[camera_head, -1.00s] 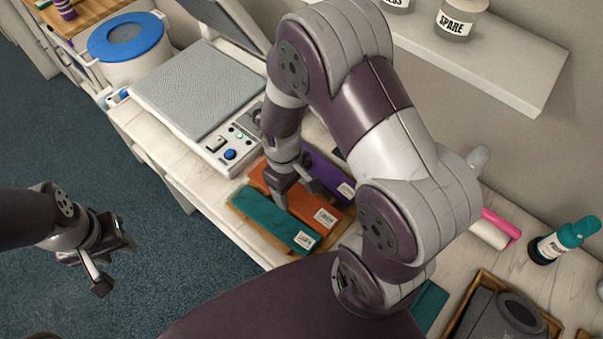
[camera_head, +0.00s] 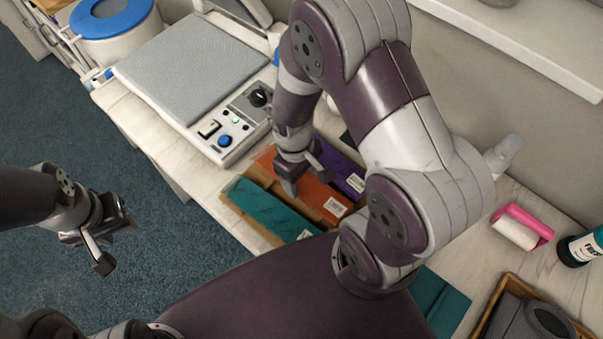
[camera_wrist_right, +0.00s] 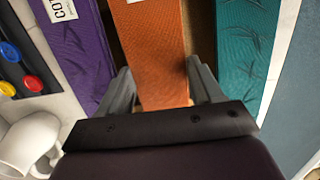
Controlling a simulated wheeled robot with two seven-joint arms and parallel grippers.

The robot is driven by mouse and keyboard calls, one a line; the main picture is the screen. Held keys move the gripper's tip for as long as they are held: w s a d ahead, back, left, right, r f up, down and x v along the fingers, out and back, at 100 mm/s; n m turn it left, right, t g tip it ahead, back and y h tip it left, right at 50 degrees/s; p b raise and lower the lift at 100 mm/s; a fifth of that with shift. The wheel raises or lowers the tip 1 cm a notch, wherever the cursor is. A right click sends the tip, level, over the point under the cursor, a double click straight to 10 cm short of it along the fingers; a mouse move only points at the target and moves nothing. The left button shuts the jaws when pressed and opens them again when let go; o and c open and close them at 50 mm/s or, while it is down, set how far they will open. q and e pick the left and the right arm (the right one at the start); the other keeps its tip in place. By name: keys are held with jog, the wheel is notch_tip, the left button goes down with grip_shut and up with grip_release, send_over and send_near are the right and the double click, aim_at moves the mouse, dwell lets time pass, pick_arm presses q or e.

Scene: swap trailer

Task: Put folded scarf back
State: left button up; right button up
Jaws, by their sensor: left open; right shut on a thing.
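An orange folded scarf (camera_head: 315,193) with a white label lies in a wooden tray (camera_head: 238,215), between a teal folded scarf (camera_head: 268,208) and a purple folded scarf (camera_head: 338,168). My right gripper (camera_head: 298,182) is shut on the orange scarf. In the right wrist view, the orange scarf (camera_wrist_right: 160,55) sits between the two fingers (camera_wrist_right: 160,85), with the purple scarf (camera_wrist_right: 75,50) to the left and the teal scarf (camera_wrist_right: 245,55) to the right. My left gripper (camera_head: 112,245) is open and empty over the floor. My right arm hides part of the tray.
A grey-topped press (camera_head: 190,70) with a control panel stands left of the tray. A white mug (camera_wrist_right: 30,140) shows beside the purple scarf.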

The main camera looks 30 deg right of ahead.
aim_at(302, 178)
jog(key=shift+w+f, duration=0.15)
jog(key=shift+f, duration=0.1)
jog(key=o, duration=1.1)
jog(key=r+m+t, duration=0.1)
jog(key=r, duration=0.3)
jog(key=r+m, duration=0.2)
jog(key=r, duration=0.2)
jog(key=r+m+t+p, duration=0.1)
jog(key=r, duration=0.3)
jog(key=shift+w+d+r+t+y, duration=0.1)
jog(key=shift+w+d+t+y, duration=0.05)
jog(key=shift+d+t+y, duration=0.15)
